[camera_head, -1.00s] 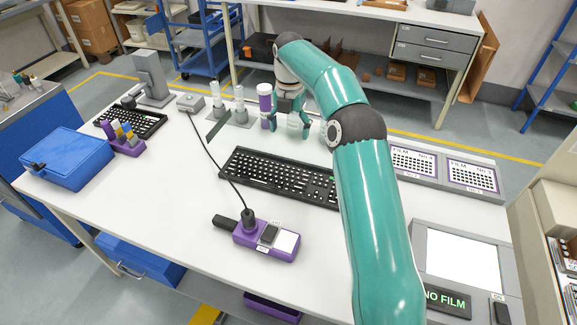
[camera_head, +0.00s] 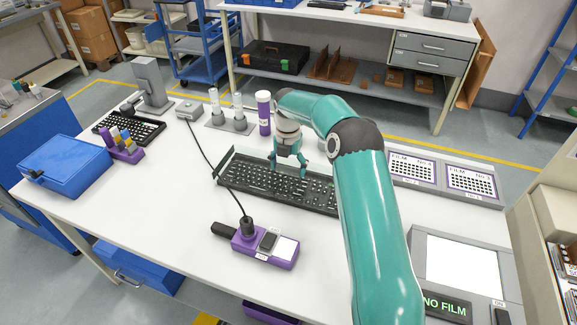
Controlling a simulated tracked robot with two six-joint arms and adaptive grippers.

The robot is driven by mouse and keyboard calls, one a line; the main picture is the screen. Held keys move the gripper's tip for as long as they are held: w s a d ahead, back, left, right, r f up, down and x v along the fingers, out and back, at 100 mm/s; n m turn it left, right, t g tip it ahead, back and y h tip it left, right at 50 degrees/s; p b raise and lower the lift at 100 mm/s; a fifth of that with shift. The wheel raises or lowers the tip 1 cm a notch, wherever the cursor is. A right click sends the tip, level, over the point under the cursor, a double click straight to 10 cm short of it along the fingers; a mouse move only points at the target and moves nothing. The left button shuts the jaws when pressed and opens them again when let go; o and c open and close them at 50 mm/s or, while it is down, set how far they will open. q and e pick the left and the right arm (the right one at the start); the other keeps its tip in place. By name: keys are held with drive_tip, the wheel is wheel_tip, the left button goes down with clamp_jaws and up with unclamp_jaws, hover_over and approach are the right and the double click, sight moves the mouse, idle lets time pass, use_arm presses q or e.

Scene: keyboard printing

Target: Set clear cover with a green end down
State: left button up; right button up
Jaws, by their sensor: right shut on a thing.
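My right gripper (camera_head: 288,172) is over the middle of the black keyboard (camera_head: 262,187), fingers pointing down. It is shut on the clear cover, whose see-through body is hard to make out against the keys. The gripper hides part of the keys and cover. My left gripper is not in view.
A purple device (camera_head: 266,246) with a cable lies in front. Film trays (camera_head: 472,181) are at right. The white table (camera_head: 150,215) is clear at front left.

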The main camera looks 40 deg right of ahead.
drive_tip(key=shift+f, duration=0.5)
drive_tip(key=shift+f, duration=0.1)
drive_tip(key=o, duration=1.4)
